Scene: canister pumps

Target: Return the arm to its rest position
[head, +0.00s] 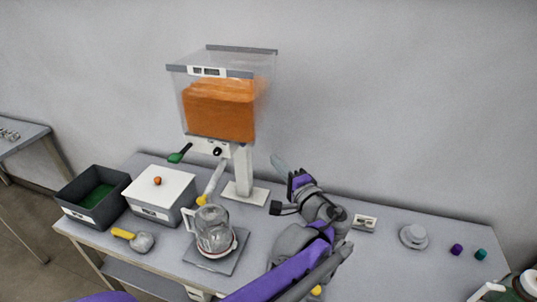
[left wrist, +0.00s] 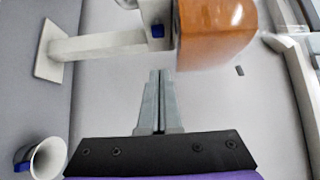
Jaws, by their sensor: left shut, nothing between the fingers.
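My left gripper (head: 281,166) is raised over the back of the table, to the right of the dispenser's post in the head view. Its two grey fingers are together and empty in the left wrist view (left wrist: 158,102). My purple and grey left arm reaches up from the bottom of the head view and covers part of the table. My right gripper is not in view.
A dispenser with an orange-filled clear tank (head: 219,108) stands behind a glass jug (head: 214,232) on a grey plate. A white-lidded box (head: 160,190) and a dark bin (head: 92,196) are at left. A grey round object (head: 413,236) is at right.

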